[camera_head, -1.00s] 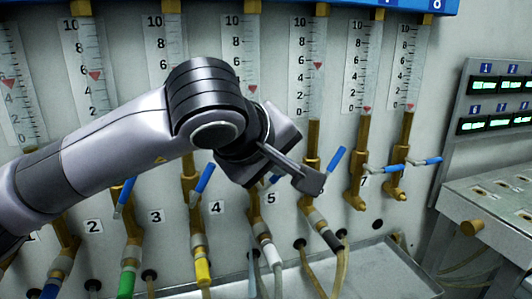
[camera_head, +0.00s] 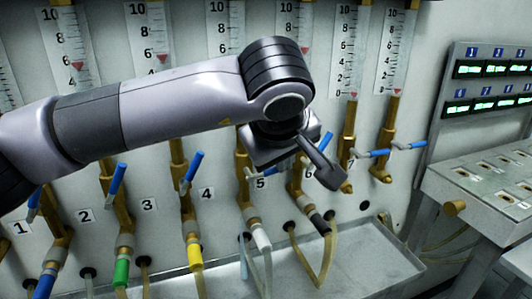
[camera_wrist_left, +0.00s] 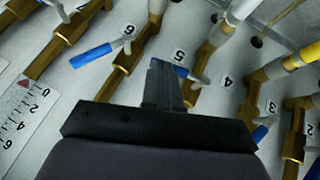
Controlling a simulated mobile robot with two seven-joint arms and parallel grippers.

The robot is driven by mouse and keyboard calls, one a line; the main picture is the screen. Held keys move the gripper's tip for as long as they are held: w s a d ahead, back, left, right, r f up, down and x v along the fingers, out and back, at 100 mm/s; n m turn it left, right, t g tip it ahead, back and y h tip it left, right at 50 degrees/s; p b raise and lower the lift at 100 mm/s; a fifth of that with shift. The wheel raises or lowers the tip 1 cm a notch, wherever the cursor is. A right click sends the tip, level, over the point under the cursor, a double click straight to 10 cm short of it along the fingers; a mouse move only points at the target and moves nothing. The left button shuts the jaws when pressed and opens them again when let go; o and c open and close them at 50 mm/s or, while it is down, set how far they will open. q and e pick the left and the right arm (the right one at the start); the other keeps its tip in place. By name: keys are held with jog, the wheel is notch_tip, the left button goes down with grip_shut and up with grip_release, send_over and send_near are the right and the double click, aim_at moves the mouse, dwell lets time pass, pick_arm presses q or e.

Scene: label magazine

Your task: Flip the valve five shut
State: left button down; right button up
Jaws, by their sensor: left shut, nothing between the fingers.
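Valve five (camera_head: 243,195) is a brass valve with a white hose collar, just left of its label 5 (camera_head: 260,183). Its handle is mostly behind my left gripper in the head view. In the left wrist view its blue-ended handle (camera_wrist_left: 181,71) lies across the brass pipe, partly covered by my fingers. My left gripper (camera_head: 333,180) is shut and empty. My right gripper is out of view.
Valve six's blue handle (camera_head: 326,142) stands close beside my fingers, tilted up. The handles of valves seven (camera_head: 376,153) and eight (camera_head: 411,145) lie crosswise. Valve four's handle (camera_head: 192,167) tilts up. A metal trough (camera_head: 385,262) runs below, and a console (camera_head: 490,180) stands at right.

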pick_arm(q)
jog(key=shift+s+a+b, duration=0.25)
jog(key=shift+a+b, duration=0.1)
jog(key=shift+a, duration=0.3)
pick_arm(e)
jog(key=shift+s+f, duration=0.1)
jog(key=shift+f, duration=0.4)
pick_arm(q)
jog(key=d+p+v, duration=0.1)
jog(key=v, duration=1.3)
jog(key=shift+w+d+r, duration=0.3)
jog(key=shift+d+r, duration=0.05)
jog(key=shift+d, duration=0.25)
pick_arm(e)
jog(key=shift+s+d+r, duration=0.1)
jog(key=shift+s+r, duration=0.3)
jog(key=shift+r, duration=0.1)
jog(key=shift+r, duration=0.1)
